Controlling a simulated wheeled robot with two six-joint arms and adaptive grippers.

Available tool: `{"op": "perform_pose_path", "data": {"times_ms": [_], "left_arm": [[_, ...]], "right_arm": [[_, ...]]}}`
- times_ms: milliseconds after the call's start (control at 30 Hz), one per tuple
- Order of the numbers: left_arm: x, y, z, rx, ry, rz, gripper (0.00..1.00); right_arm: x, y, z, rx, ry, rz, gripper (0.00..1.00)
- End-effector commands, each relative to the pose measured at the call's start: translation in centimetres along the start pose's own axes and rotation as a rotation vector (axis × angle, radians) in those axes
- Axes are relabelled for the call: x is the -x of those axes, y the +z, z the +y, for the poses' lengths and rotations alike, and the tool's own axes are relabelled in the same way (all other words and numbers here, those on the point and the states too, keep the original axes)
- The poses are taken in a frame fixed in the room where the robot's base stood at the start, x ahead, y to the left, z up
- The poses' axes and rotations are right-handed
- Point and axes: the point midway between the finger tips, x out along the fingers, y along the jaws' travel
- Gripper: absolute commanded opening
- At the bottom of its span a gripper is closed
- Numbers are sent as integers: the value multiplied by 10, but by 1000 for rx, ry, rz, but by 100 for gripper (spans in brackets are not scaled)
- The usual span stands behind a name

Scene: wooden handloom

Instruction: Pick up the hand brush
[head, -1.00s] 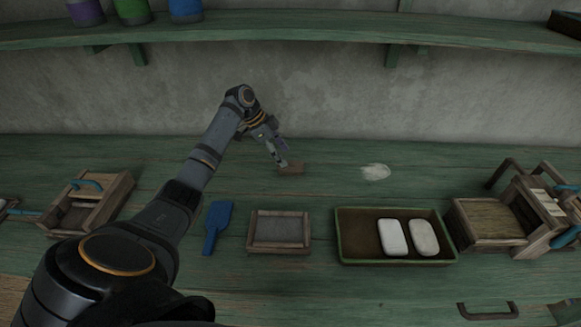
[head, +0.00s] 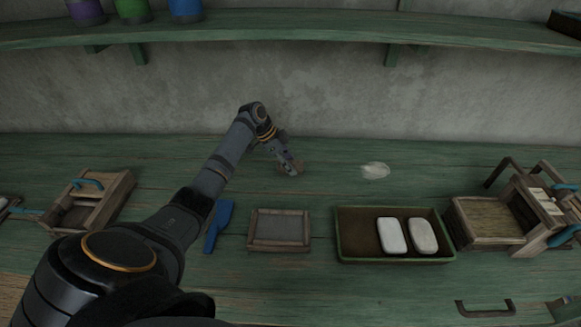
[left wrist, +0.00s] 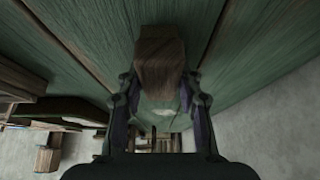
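The hand brush, seen as a small brown wooden block (head: 298,166), lies on the green bench toward the back, partly hidden by my left gripper (head: 291,172). In the left wrist view the brown block (left wrist: 160,62) sits ahead of and between the two fingertips of the left gripper (left wrist: 161,88). The fingers stand apart on either side of it, with a narrow gap showing on each side. No bristles can be made out. My right gripper is not in view.
A pale patch (head: 375,171) lies to the right of the block. Wooden devices stand at the left (head: 121,192) and right (head: 463,217). A shelf (head: 300,26) runs above.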

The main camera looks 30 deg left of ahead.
Motion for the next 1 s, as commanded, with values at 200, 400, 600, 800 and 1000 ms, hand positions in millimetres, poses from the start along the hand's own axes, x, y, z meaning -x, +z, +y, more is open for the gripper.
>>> {"op": "perform_pose_path", "data": {"times_ms": [200,400,600,800,1000], "left_arm": [[0,0,0,0,0,0,3],[1,0,0,0,-1,0,3],[14,-8,-1,-3,-4,1,3],[53,-24,21,-6,-5,-6,3],[95,-35,78,-6,-1,-14,3]], "right_arm": [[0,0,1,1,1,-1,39],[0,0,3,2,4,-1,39],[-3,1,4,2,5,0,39],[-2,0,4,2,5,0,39],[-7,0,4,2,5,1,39]]}}
